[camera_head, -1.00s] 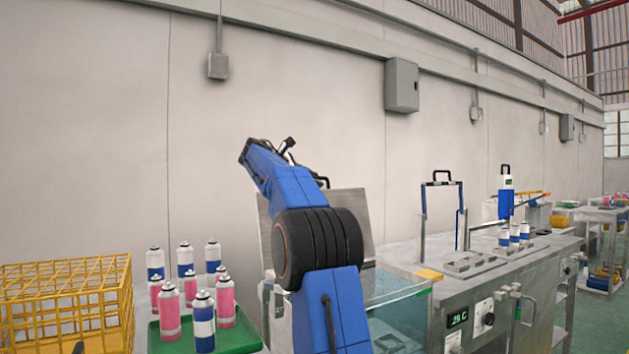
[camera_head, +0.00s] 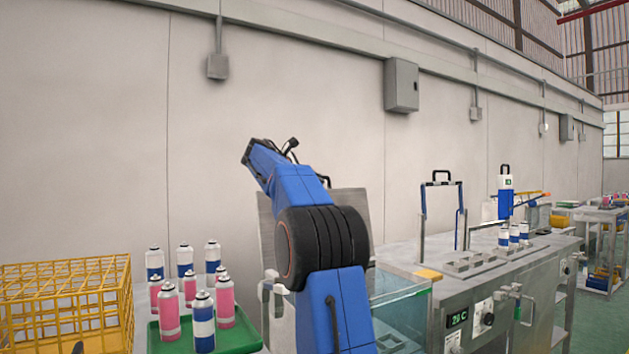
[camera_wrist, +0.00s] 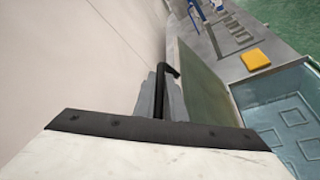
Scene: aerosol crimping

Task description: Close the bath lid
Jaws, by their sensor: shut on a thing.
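The bath lid (camera_head: 354,212) is a grey panel standing raised at the back of the bath, partly hidden behind my arm in the head view. In the wrist view the lid (camera_wrist: 205,88) is a tilted dark greenish panel beside my gripper. My gripper (camera_wrist: 160,97) is shut on the black lid handle (camera_wrist: 170,72), which sits between its two grey fingers. The gripper's fingers are hidden in the head view. The bath (camera_head: 400,285) has clear walls and stands open below the lid; its inside with square outlines shows in the wrist view (camera_wrist: 288,125).
A yellow block (camera_head: 428,274) lies on the steel bench edge by the bath. A green tray (camera_head: 240,338) of pink and blue-white cans and a yellow wire crate (camera_head: 65,290) stand left. The wall (camera_head: 200,120) is close behind the lid.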

